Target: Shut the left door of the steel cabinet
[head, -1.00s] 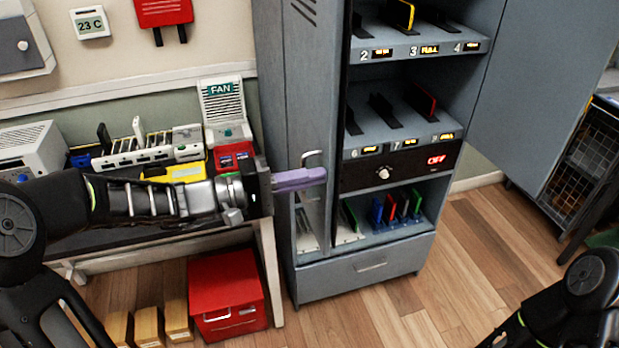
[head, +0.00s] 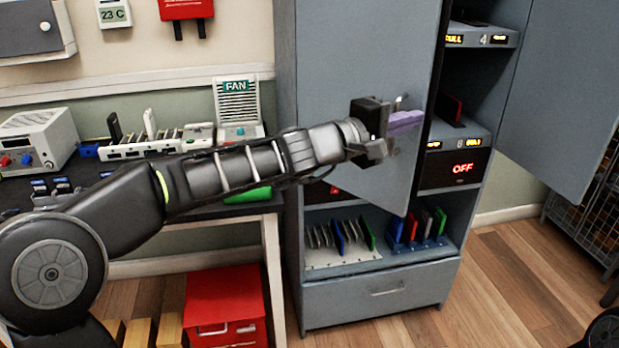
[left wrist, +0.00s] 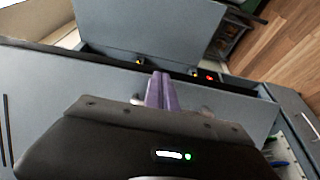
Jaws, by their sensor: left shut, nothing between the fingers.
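The steel cabinet's left door (head: 350,60) is a grey panel standing partly open, with its free edge out in front of the shelves. Its handle (head: 397,103) is small and partly hidden behind my left gripper. My left gripper (head: 408,122) has purple fingers that are shut and empty. They lie at the outer face of the door beside the handle; I cannot tell whether they touch it. In the left wrist view, the fingers (left wrist: 160,90) point across the grey door (left wrist: 60,95) towards its free edge. My right gripper is out of view.
The cabinet's right door (head: 550,90) stands wide open. A lower shelf (head: 345,258) holds several coloured cards above a drawer (head: 375,288). At left is a workbench (head: 250,208) with devices, and a red box (head: 225,310) is below it.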

